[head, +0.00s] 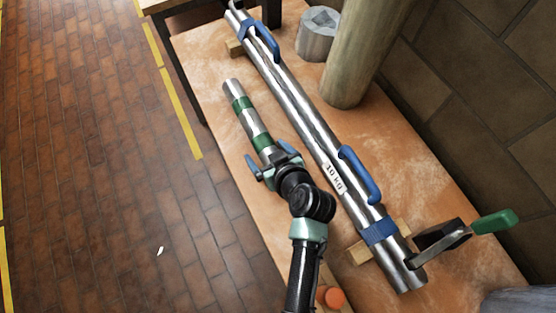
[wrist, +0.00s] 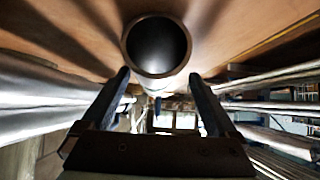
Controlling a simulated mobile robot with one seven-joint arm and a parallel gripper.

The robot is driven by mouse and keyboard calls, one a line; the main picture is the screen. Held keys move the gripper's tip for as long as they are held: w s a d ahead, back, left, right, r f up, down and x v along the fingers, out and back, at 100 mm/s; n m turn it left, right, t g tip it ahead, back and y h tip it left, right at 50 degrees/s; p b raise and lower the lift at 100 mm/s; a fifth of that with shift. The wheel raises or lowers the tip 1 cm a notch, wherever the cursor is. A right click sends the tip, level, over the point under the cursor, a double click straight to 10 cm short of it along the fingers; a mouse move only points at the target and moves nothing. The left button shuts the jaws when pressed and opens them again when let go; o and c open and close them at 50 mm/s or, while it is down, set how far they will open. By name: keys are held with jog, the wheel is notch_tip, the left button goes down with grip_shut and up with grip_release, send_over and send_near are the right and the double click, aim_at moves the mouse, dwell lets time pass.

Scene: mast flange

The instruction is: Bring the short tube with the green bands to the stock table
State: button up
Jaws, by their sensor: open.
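The short metal tube with green bands (head: 248,118) lies along the orange-brown bench (head: 215,50) in the head view. My gripper (head: 270,161) is at its near end, with blue fingers spread to either side. In the wrist view the tube's round, dark open end (wrist: 156,45) faces the camera, just above the gap between my fingertips (wrist: 160,76). The jaws are open and do not grip the tube. I cannot tell how far the fingers overlap it. Which table is the stock table is not clear.
A long metal tube (head: 295,98) with blue handles and a "10 KG" label lies on wooden blocks close to the right. The brick floor at left is open.

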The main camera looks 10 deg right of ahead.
jog(key=v, duration=1.2)
jog(key=shift+b, duration=0.4)
jog(key=w+r+t+h, duration=0.1)
jog(key=w+r+t, duration=0.4)
jog(key=r, duration=1)
jog(key=w+r+t+h, duration=0.25)
jog(key=w+r, duration=0.55)
jog(key=r, duration=0.6)
jog(key=s+a+r+m+t, duration=0.1)
jog(key=s+a+r+t, duration=0.1)
jog(key=r, duration=0.8)
jog(key=s+a+r+m+t, duration=0.1)
jog(key=s+r+t, duration=0.3)
jog(key=r, duration=0.5)
jog(key=s+a+r+m+t, duration=0.1)
jog(key=s+r+t, duration=0.3)
jog(key=r, duration=0.6)
jog(key=shift+a+r+m, duration=0.3)
jog(key=shift+a, duration=0.6)
